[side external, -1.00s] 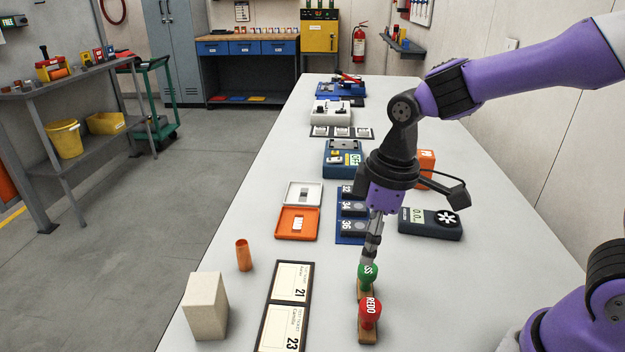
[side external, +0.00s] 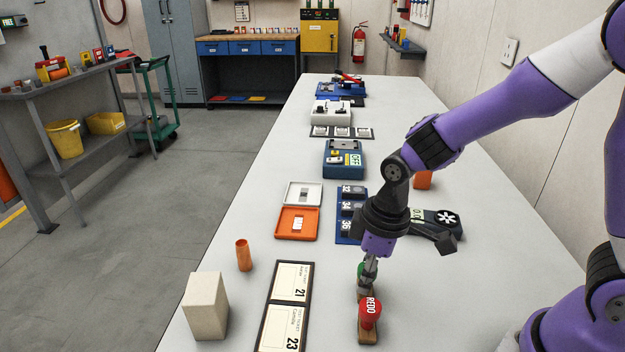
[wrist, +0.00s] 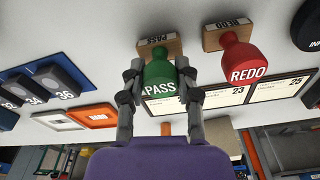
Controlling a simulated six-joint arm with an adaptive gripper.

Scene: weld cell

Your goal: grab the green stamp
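The green stamp (wrist: 160,82) has a round handle marked PASS and a wooden base, upright on the table. My gripper (wrist: 160,66) is lowered over it, with one finger on each side of the green handle. The fingers look apart around it; firm contact on both sides cannot be made out. In the side view my gripper (side external: 366,282) hides most of the green stamp (side external: 361,268), with only a sliver of green showing. The red stamp marked REDO (side external: 370,312) stands close beside it, nearer the camera; it also shows right of the green one in the wrist view (wrist: 238,60).
Framed cards (side external: 283,325) numbered 21 and 23, a beige block (side external: 205,305) and a copper tube (side external: 244,255) lie left of the stamps. Orange (side external: 297,224) and white trays, blue numbered blocks (side external: 350,208) and a dark gauge (side external: 440,222) stand behind.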

